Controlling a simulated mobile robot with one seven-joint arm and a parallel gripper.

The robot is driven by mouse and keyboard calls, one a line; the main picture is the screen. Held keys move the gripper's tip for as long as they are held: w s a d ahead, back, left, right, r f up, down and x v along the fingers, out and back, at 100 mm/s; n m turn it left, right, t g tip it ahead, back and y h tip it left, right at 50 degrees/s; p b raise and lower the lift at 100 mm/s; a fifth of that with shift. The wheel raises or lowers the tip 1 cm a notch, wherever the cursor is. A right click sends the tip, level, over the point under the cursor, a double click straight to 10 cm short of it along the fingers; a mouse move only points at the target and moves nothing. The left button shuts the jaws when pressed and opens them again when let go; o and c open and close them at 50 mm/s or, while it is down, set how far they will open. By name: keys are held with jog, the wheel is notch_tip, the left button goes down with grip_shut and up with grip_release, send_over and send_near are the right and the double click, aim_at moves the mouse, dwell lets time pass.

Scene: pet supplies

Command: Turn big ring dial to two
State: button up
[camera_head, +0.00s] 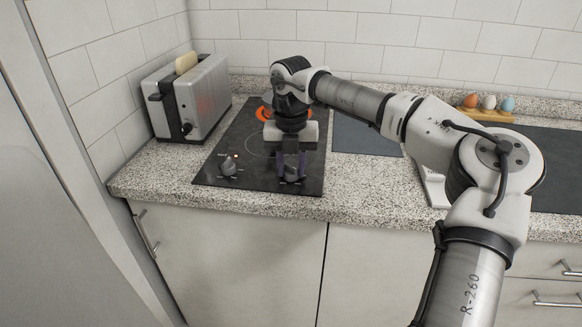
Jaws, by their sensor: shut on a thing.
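A black cooktop (213,175) is set in the counter, with two dials along its front edge. The left dial (228,167) stands free, with a small lit red-orange light just above it. My gripper (291,171) points down at the front right and is shut on the right dial (292,178), which its fingers partly hide. The dial's pointer and number marks are too small to read. An orange glowing ring (262,114) shows at the back of the cooktop, partly hidden by my gripper and wrist. A thin ring outline shows in front of it.
A toaster (190,98) with bread in it stands left of the cooktop. A dark grey board (366,136) lies to the right. A wooden holder (485,115) with several coloured eggs is at the back right. My arm crosses the right side of the counter.

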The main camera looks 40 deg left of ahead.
aim_at(291, 167)
jog(key=shift+m, duration=1)
jog(key=o, duration=1)
notch_tip(291, 167, up, 14)
jog(key=shift+f+b, duration=0.1)
jog(key=shift+b, duration=0.25)
